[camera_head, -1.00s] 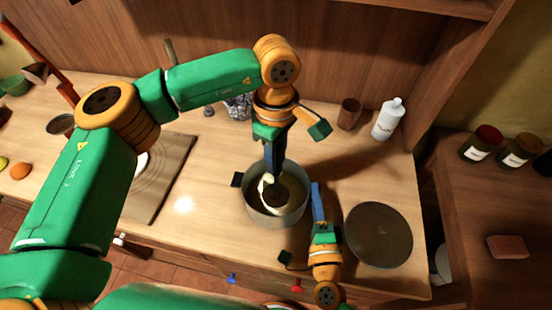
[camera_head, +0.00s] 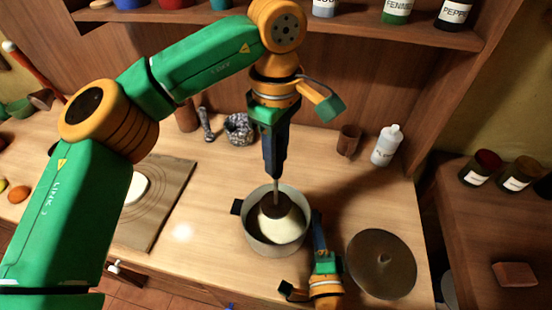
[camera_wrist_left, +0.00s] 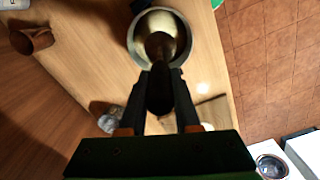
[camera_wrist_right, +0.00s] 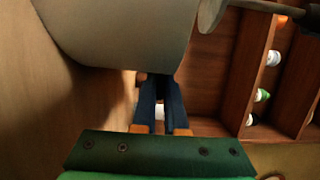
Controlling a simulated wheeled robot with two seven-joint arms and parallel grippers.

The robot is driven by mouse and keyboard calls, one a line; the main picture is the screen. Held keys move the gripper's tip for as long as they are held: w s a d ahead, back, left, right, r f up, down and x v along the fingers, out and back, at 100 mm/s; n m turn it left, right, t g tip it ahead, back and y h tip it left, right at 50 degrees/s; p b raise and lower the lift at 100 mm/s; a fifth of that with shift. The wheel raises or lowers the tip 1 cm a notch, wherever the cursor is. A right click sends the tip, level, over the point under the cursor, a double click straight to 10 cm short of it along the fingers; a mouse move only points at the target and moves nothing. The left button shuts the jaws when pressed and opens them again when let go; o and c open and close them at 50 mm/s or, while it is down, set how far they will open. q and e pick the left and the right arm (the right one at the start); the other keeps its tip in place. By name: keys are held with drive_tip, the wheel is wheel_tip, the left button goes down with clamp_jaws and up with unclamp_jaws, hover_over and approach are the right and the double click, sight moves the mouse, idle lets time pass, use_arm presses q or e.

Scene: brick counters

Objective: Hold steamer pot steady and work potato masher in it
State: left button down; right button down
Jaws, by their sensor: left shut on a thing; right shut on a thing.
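The grey metal steamer pot (camera_head: 250,232) stands on the wooden counter in the head view. My left gripper (camera_head: 277,172) is above it, shut on the upright handle of the potato masher (camera_head: 277,192). The masher's dark head is over the pot's opening; in the right wrist view its plate (camera_wrist_right: 211,14) shows just above the pot's rim. My right gripper (camera_head: 318,232) is at the pot's right side, shut on its side handle, which the fingers mostly hide. The pot wall fills the upper left of the right wrist view.
A round dark lid (camera_head: 382,264) lies right of the pot. A white bottle (camera_head: 387,146) and a brown cup (camera_head: 348,140) stand behind at the right. A wooden board (camera_head: 160,195) lies left. A shelf (camera_head: 370,32) with jars is at the back. The counter's front edge is close.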

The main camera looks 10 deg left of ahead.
drive_tip(key=c, duration=0.9)
unclamp_jaws()
drive_tip(key=s, duration=0.4)
drive_tip(key=s+d, duration=0.1)
drive_tip(key=s, duration=0.3)
drive_tip(key=s+d, duration=0.1)
drive_tip(key=s, duration=0.2)
drive_tip(key=shift+s+d, duration=0.2)
drive_tip(key=shift+s, duration=0.2)
